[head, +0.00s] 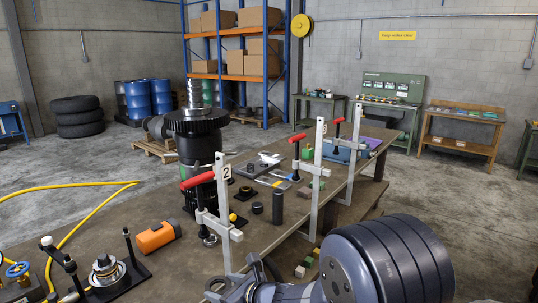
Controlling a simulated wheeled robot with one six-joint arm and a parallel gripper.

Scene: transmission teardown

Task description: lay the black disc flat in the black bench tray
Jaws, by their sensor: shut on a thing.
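My arm fills the bottom right of the head view, and its near links run left along the bottom edge. The fingertips of my gripper do not show, so what they hold is hidden. I cannot pick out the black disc with certainty. A dark, shallow, flat thing that may be the black bench tray (241,174) lies on the bench (185,268) beyond the nearest red-handled clamp. Small dark parts lie on or beside it.
A tall gear assembly (194,140) stands on the bench. Upright clamps (222,215) line its right edge. A yellow hose (92,215) curves at left.

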